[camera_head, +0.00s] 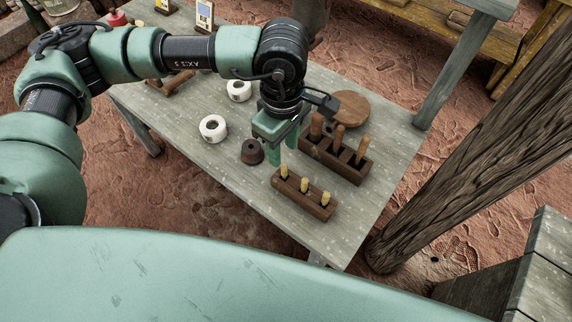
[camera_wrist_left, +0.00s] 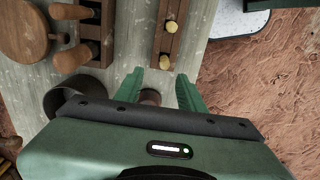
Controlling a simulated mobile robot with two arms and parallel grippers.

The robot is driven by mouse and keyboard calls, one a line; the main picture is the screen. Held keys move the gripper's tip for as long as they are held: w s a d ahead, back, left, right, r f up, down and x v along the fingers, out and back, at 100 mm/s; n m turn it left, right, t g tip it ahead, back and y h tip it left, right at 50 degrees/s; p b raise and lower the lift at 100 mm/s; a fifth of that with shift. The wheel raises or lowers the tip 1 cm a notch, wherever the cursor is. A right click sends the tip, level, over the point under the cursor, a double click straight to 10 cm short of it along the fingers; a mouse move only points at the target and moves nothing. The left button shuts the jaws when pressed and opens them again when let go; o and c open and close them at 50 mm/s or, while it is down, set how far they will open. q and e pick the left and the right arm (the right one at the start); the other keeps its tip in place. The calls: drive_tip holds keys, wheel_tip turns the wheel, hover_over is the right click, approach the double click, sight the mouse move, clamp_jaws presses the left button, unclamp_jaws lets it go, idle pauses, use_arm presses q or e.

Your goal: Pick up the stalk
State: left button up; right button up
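Yellow-topped stalks stand upright in a row in a narrow dark wooden holder (camera_head: 318,208). I take these as the stalk of the task: one on the left (camera_head: 284,171), one in the middle (camera_head: 304,185) and one on the right (camera_head: 325,198). Two yellow tops (camera_wrist_left: 172,27) show in the left wrist view. My left gripper (camera_head: 283,152) points down just behind the holder's left end, with its fingers apart and nothing visibly held.
A larger wooden rack (camera_head: 340,160) with several wooden-handled tools stands close behind the holder, with a round wooden board (camera_head: 350,108) beyond it. White rolls (camera_head: 213,128) lie left on the grey table (camera_head: 220,170). The table's front strip is clear. A thick post (camera_head: 480,150) stands at right.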

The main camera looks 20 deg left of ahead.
sight(284, 166)
use_arm(q)
drive_tip(key=f, duration=0.1)
drive_tip(key=f+p, duration=0.1)
drive_tip(key=f, duration=0.1)
drive_tip(key=f+p, duration=0.1)
drive_tip(key=f, duration=0.1)
drive_tip(key=shift+s+d+f, duration=0.25)
drive_tip(key=shift+s, duration=0.15)
drive_tip(key=shift+f, duration=0.45)
drive_tip(key=shift+c, duration=0.3)
clamp_jaws()
